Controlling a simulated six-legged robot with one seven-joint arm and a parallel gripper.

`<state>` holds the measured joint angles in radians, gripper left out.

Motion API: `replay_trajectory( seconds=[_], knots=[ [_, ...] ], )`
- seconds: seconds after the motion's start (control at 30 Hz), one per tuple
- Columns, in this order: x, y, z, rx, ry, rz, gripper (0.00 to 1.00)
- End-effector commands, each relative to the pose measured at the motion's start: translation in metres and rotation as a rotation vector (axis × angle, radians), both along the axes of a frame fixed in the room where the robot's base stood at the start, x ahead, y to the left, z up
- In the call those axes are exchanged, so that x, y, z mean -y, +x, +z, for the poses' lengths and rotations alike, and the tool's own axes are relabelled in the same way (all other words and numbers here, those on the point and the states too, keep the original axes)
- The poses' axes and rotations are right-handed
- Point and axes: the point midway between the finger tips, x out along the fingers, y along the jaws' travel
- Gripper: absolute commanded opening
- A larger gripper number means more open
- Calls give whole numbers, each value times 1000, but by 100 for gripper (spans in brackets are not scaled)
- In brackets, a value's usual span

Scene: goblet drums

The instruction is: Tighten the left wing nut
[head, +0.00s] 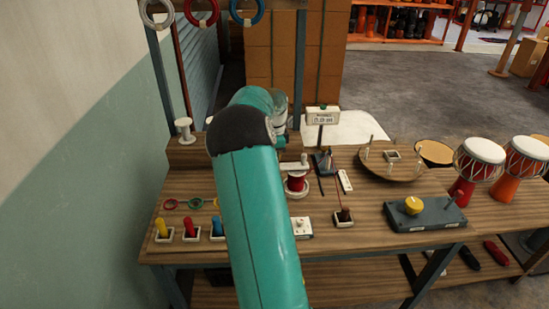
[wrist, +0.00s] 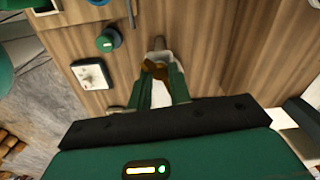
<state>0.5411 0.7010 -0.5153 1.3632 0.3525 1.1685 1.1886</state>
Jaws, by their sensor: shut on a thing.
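My gripper (wrist: 159,75) shows in the wrist view, its two green fingers close together over the wooden bench top. They are shut on a small brownish, brass-coloured piece (wrist: 156,72), which fits the left wing nut. Its wings are mostly hidden between the pale fingertips, so how far it is turned cannot be told. A small grey-brown tip (wrist: 159,43) stands just beyond the fingertips. In the head view my teal arm hides the gripper and the part it holds.
A green round knob (wrist: 107,40) and a white plate with a dial (wrist: 92,75) lie left of the fingers.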

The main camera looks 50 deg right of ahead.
Motion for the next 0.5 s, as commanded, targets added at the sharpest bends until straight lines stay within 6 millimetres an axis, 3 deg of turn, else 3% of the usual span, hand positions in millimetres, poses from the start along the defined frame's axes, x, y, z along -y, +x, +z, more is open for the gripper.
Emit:
replay_trajectory(
  seconds=[0.5],
  knots=[
    [0,1,1,2,-2,-418,0]
  ],
)
